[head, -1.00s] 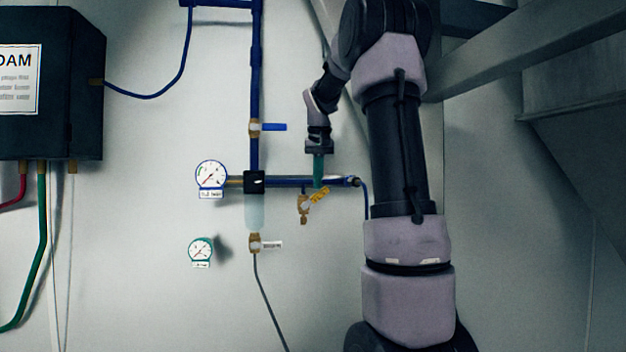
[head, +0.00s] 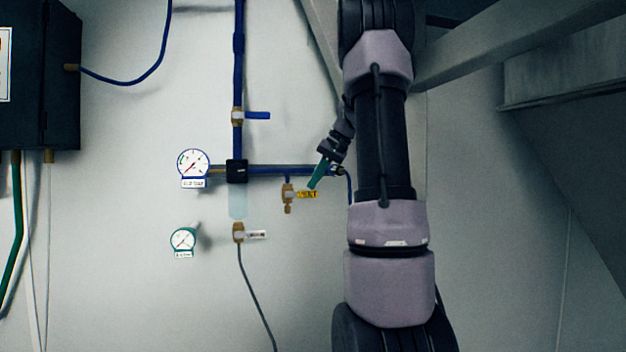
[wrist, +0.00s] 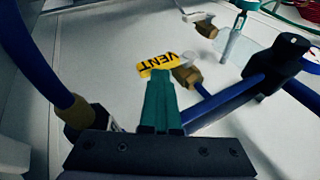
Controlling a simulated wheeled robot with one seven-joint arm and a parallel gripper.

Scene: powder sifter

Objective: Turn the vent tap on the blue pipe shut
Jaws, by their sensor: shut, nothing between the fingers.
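The vent tap (head: 288,194) is a brass valve hanging under the horizontal blue pipe (head: 275,171). Its yellow handle (head: 307,194) points right, about level, across the upright brass body. In the wrist view the yellow handle marked VENT (wrist: 158,65) lies just beyond my fingertips, with the brass body (wrist: 187,77) to its right. My gripper (head: 313,186) has green fingers, shut and empty, slanting down-left with the tips at the upper side of the handle. They also show in the wrist view (wrist: 160,76). I cannot tell whether they touch the handle.
A blue-handled tap (head: 257,115) is on the upright blue pipe above. A white-handled tap (head: 256,234) is below the clear bowl (head: 238,204). Two gauges (head: 193,163) (head: 183,239) are at left. A dark box (head: 55,80) stands far left. A beam (head: 510,50) crosses the upper right.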

